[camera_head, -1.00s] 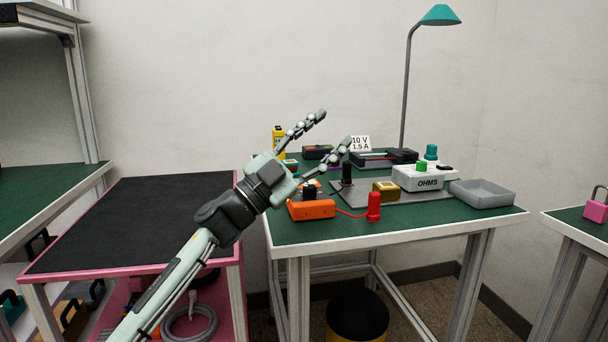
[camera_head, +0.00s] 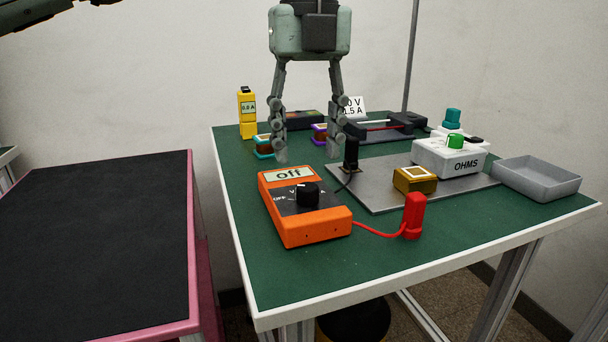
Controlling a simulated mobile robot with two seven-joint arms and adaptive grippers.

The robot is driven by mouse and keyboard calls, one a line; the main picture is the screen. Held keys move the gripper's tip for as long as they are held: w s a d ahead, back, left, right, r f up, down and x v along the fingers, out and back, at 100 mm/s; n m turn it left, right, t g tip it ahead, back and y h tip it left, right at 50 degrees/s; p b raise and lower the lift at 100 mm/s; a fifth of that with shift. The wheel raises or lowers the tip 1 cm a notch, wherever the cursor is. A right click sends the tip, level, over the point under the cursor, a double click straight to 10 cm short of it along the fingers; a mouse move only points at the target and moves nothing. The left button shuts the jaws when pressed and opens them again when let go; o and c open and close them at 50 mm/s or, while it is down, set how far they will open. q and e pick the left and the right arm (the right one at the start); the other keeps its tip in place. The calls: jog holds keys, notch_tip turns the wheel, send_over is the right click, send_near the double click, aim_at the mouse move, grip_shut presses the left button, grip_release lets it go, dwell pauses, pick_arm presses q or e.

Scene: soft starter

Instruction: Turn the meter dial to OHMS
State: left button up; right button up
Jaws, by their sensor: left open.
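The orange meter (camera_head: 305,228) lies on the green table, its display reading "off". Its black dial (camera_head: 307,195) sits on a dark face with small markings, of which "OFF" at the left and a "V" are legible. A red cable joins the meter to a red probe (camera_head: 414,216) standing to its right. My left gripper (camera_head: 308,153) hangs from the top of the picture with fingers pointing down, open and empty. In the picture its fingertips are above the meter's far edge, apart from the dial. My right gripper is not in view.
A black probe (camera_head: 351,155) stands on a grey plate (camera_head: 380,198) with a brown block (camera_head: 415,180) and a white box (camera_head: 448,158) labelled "OHMS". A grey tray (camera_head: 537,180) is at right. A yellow tester (camera_head: 247,115) and small coloured parts stand behind.

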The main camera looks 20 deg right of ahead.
aim_at(308, 187)
pick_arm(q)
notch_tip(308, 187, down, 6)
jog(key=shift+c, duration=0.6)
grip_shut()
